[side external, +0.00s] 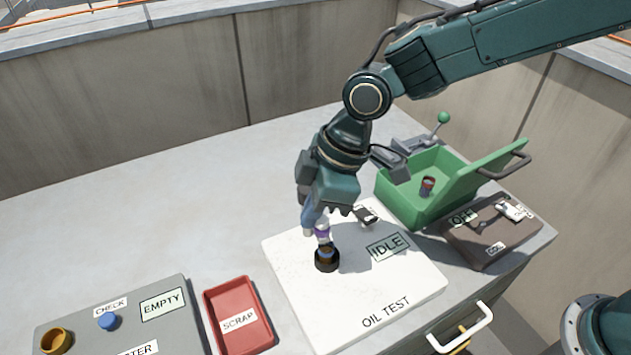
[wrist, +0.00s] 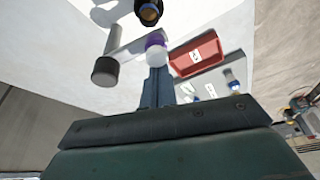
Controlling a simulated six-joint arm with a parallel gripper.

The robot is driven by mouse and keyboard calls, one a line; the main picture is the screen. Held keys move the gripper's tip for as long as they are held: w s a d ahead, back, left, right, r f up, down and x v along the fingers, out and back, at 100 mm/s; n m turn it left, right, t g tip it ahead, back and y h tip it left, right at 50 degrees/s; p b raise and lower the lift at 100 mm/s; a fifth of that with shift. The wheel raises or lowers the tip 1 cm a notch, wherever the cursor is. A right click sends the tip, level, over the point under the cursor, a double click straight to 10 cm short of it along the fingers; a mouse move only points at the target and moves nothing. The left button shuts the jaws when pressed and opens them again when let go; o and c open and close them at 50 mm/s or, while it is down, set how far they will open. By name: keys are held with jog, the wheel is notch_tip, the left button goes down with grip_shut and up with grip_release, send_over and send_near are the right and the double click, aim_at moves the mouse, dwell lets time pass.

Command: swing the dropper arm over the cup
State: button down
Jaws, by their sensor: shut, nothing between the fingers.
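The cup (side external: 326,259) is a small dark round one with brown inside, on the white OIL TEST board. It also shows at the top of the wrist view (wrist: 149,12). The dropper arm (wrist: 130,46) is a grey bar between a grey-and-black post (wrist: 105,72) and a purple-and-white dropper (wrist: 156,42). In the side view the dropper (side external: 322,231) shows close above the cup; whether it is centred I cannot tell. My gripper (side external: 309,228) is shut and empty beside the dropper. In the wrist view its fingertips (wrist: 157,71) overlap the dropper's near end; contact is unclear.
The OIL TEST board (side external: 335,325) bears an IDLE sign (side external: 388,247). A red SCRAP tray (side external: 238,316) and a grey panel (side external: 60,338) lie left. An open green box (side external: 398,205) and a brown panel (side external: 470,250) stand right. The bench behind left is clear.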

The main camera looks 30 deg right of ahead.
jog(key=shift+s+d, duration=0.1)
jog(key=shift+d, duration=0.3)
dwell(0.5)
notch_tip(320, 180, up, 10)
jog(key=shift+a+f, duration=0.25)
dwell(0.8)
